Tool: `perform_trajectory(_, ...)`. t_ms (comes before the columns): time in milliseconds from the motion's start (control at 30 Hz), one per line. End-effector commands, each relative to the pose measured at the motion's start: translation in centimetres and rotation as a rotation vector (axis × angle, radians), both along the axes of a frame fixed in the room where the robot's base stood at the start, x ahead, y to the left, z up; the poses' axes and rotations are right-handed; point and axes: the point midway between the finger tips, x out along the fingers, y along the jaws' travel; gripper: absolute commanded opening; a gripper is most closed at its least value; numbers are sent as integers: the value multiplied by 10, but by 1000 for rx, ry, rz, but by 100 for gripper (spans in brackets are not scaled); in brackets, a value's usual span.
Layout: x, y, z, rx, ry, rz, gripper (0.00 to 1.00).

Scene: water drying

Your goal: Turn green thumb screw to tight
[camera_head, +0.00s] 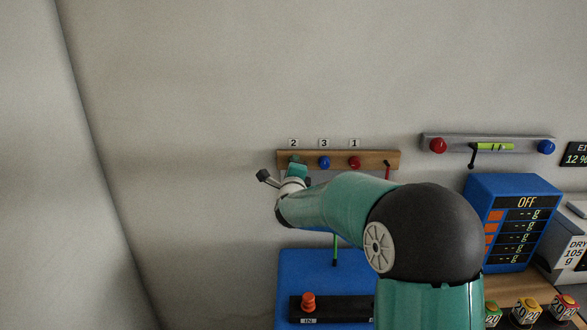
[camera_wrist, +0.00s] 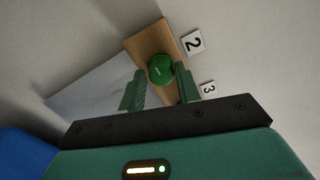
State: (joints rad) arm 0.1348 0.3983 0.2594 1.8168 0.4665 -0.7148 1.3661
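The green thumb screw (camera_wrist: 161,69) is a round knob with a short pale mark on its face, on the wooden strip (camera_wrist: 148,40) beside label 2. In the wrist view my gripper (camera_wrist: 160,76) is open, one finger on each side of the screw, with a narrow gap seen at both sides. In the head view my gripper (camera_head: 296,168) is at the left end of the wooden strip (camera_head: 378,160), under label 2 (camera_head: 293,143). There the screw cannot be told apart from my gripper.
A blue knob (camera_head: 324,163) and a red knob (camera_head: 355,162) sit to the right on the same strip. A grey bar (camera_head: 487,140) with red and blue knobs is further right. A blue display box (camera_head: 513,220) stands below it. The wall at left is clear.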

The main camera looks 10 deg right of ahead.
Motion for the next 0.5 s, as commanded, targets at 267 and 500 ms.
perform_trajectory(267,0,0,1,0,-2,-1,50)
perform_trajectory(500,-11,2,2,-2,-3,0,50)
